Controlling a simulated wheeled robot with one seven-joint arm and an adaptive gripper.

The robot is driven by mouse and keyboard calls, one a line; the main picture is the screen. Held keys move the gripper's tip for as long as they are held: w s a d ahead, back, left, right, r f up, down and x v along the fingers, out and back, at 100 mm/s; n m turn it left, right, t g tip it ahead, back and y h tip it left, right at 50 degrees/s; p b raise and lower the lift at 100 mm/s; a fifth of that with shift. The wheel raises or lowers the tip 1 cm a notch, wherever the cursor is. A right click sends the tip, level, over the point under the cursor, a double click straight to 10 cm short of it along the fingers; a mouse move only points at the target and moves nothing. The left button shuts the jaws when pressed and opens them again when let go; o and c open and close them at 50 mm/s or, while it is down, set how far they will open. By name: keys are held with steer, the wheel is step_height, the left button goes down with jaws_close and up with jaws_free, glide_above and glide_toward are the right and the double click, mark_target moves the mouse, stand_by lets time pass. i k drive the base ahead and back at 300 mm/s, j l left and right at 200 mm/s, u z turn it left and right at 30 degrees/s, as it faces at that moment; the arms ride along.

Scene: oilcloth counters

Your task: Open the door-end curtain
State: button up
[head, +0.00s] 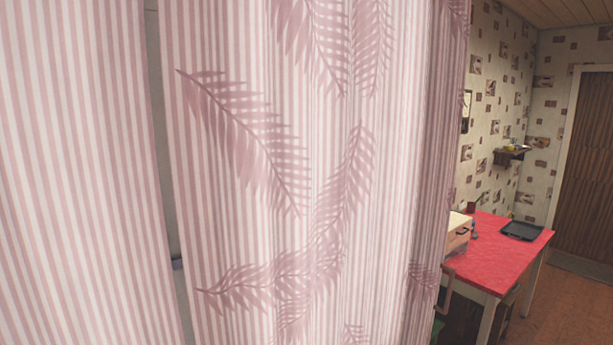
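A pink and white striped curtain with a purple-pink fern leaf pattern (330,180) fills the middle of the head view, hanging in soft folds. A second striped cloth panel (75,170), without leaves in view, hangs at the left. A narrow dark gap (165,130) runs between the two panels. The leafed panel's right edge is toward the end of the room with the brown door (590,180). I cannot tell from this view alone which panel is the door-end one. My gripper is not in view.
A red-topped table (500,258) with a dark tray (521,230) and a pale box (457,232) stands right of the curtain. A small wall shelf (512,155) is behind it. Brown floor (570,310) is clear at the lower right.

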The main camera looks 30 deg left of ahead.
mark_target(313, 144)
steer(key=u, duration=1.2)
steer(key=i+l, duration=0.25)
steer(key=l, duration=0.15)
steer(key=i+l, duration=0.55)
steer(key=l, duration=0.3)
